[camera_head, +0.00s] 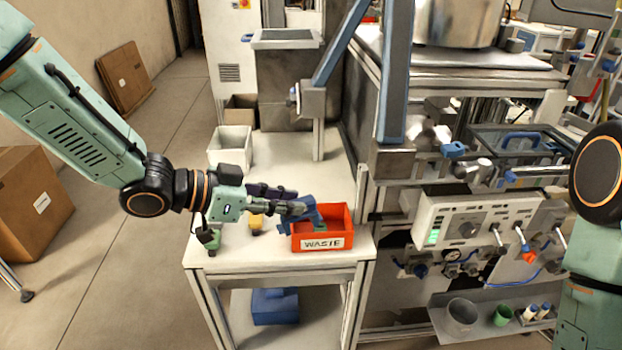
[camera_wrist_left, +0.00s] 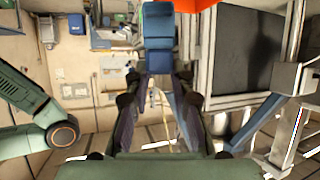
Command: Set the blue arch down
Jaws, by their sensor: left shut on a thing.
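The blue arch (camera_head: 313,212) is at the tips of my left gripper (camera_head: 298,207), by the left side of the red-orange bin marked WASTE (camera_head: 340,243). My left gripper is shut on the arch, which partly overlaps the bin's left rim in this view. I cannot tell whether the arch touches the bin. In the left wrist view, the blue arch (camera_wrist_left: 158,35) stands out between the fingertips (camera_wrist_left: 160,75), with a strip of the red-orange bin (camera_wrist_left: 193,4) beyond it. My right gripper is out of view.
The bin stands on a white table (camera_head: 225,257) at its front right corner. A white box (camera_head: 231,146) stands farther back. A machine frame (camera_head: 380,175) borders the table's right side.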

